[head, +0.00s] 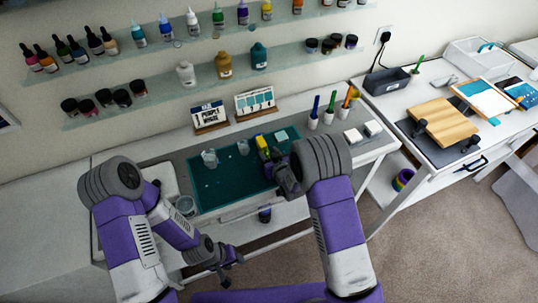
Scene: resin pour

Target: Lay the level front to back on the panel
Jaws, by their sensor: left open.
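A yellow object (262,143), which looks like the level, is at the right part of the dark green mat. My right gripper (270,168) is right at its near end. The gripper's own links hide the fingertips, so I cannot tell whether they hold it. A light wooden panel (450,118) sits on the separate table to the right, with small dark clamp-like pieces at its edges. My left gripper (228,276) is open and empty, low in front of the workbench, away from both things.
The green mat (215,185) carries clear cups (210,158). Marker holders (313,122) and small white blocks stand on the bench to the right. Bottle shelves hang above.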

